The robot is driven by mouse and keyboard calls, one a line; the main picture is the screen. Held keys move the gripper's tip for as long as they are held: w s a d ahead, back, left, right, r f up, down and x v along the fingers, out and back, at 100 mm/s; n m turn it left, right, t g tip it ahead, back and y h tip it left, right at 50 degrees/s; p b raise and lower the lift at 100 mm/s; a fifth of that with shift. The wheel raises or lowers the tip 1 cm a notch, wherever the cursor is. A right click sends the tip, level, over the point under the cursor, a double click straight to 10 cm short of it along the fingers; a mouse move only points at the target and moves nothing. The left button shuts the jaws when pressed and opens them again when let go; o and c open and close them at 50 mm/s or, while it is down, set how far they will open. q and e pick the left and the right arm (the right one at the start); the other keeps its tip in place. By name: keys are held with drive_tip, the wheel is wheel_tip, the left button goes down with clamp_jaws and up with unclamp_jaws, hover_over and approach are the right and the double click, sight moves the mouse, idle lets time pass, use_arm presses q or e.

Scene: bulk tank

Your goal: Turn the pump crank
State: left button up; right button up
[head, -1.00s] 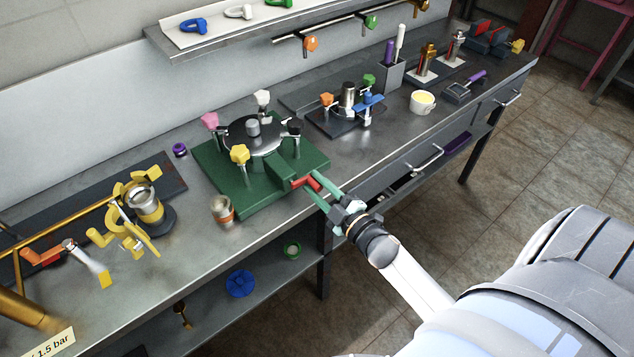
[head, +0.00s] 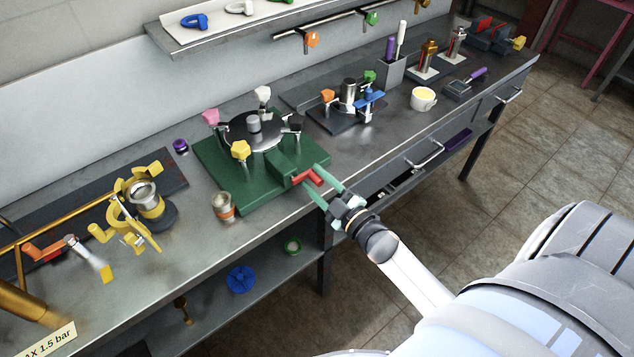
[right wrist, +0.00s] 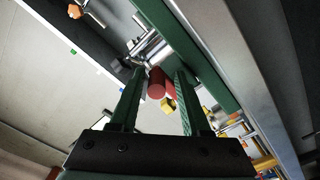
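The crank's red grip (head: 308,178) sticks out of the front of a green block on a green base plate (head: 215,170). My right gripper (head: 311,176) reaches it from the lower right. Its two green fingers are apart, one on each side of the grip. In the right wrist view the red grip (right wrist: 157,83) lies between the fingertips of my gripper (right wrist: 160,82). It is close to the left finger, with a gap visible toward the right one; contact cannot be told. My left gripper is not in view.
A round plate with several coloured knobs (head: 240,151) stands on the green base. Yellow clamp parts (head: 125,225) and a brass pipe are at the left. A drawer handle (head: 425,160) projects from the bench front.

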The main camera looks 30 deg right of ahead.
drive_tip(key=shift+o, duration=0.2)
drive_tip(key=shift+f, duration=0.15)
drive_tip(key=shift+s, duration=0.15)
drive_tip(key=shift+s+f, duration=0.15)
drive_tip(key=shift+s, duration=0.1)
drive_tip(key=s+d+b, duration=0.1)
drive_tip(key=s, duration=1)
drive_tip(key=shift+s, duration=0.35)
